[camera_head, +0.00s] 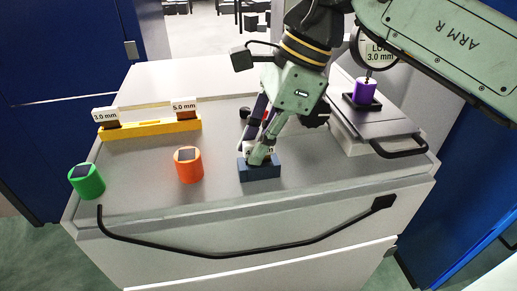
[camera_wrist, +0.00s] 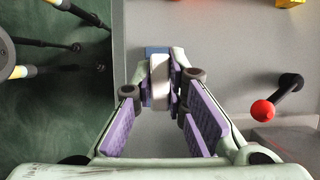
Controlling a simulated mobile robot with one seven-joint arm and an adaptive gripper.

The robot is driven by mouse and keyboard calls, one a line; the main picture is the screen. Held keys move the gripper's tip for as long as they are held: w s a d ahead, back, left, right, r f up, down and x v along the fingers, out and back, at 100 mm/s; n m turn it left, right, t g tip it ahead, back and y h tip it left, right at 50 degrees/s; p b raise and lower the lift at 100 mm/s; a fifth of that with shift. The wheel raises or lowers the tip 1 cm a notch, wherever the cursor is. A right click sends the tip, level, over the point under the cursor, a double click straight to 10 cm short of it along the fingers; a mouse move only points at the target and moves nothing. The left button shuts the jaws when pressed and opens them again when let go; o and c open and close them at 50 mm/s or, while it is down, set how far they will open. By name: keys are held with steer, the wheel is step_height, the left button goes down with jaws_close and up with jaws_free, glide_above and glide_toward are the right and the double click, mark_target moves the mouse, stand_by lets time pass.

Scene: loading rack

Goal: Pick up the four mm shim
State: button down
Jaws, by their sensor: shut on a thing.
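My gripper (camera_head: 260,152) points down at a small dark blue block (camera_head: 260,173) near the front middle of the cabinet top. It is shut on a pale, labelled piece (camera_wrist: 160,82), probably the four mm shim; its label is mostly hidden by the fingers and cannot be read. In the wrist view the piece sits between the fingertips, with the blue block (camera_wrist: 152,51) behind it. I cannot tell whether the piece still touches the block. A yellow rack (camera_head: 150,129) at the left holds shims labelled 3.0 mm (camera_head: 105,115) and 5.0 mm (camera_head: 184,106), with an empty stretch between them.
A green cylinder (camera_head: 86,181) and an orange cylinder (camera_head: 188,164) stand left of the block. A red-knobbed black lever (camera_wrist: 272,104) is near my gripper.

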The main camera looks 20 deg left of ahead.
mark_target(250, 142)
stand_by(0.4)
steer(key=shift+r+b, duration=0.35)
steer(key=shift+r, duration=0.25)
step_height(250, 142, up, 2)
steer(key=shift+r+b, duration=0.15)
steer(key=shift+b, duration=0.3)
steer(key=s+d+r+b, duration=0.1)
steer(key=s+d+b, duration=0.2)
steer(key=s, duration=1.2)
steer(key=shift+s+d+r+b, duration=0.15)
steer(key=shift+s+r+b, duration=0.2)
steer(key=shift+b, duration=0.45)
steer(key=shift+s+f, duration=0.15)
